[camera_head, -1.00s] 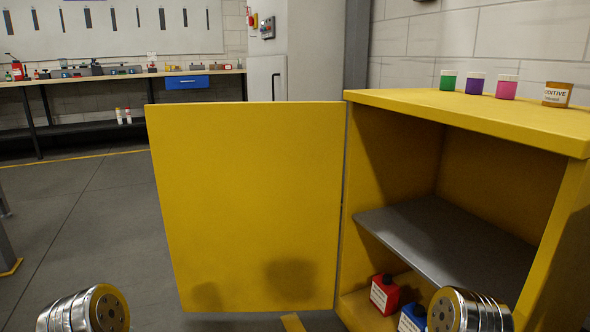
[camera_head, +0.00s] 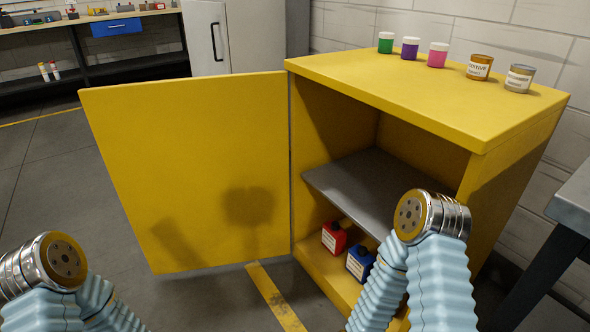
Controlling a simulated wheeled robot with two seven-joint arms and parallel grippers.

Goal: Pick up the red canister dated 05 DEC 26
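A red canister (camera_head: 334,238) with a white label stands on the bottom floor of the open yellow cabinet (camera_head: 352,290), at its left side. The date on its label is too small to read. A blue canister (camera_head: 360,263) with a white label stands just in front and to the right of it, partly beside my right arm. My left arm shows at the lower left and my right arm in front of the cabinet opening. Both end in round metal parts, and no gripper fingers are visible on either.
The cabinet's yellow door (camera_head: 190,170) stands wide open to the left. A grey shelf (camera_head: 345,180) crosses the cabinet above the canisters. Several jars, including a green one (camera_head: 386,43), stand on top. A grey table (camera_head: 572,205) is at the right edge.

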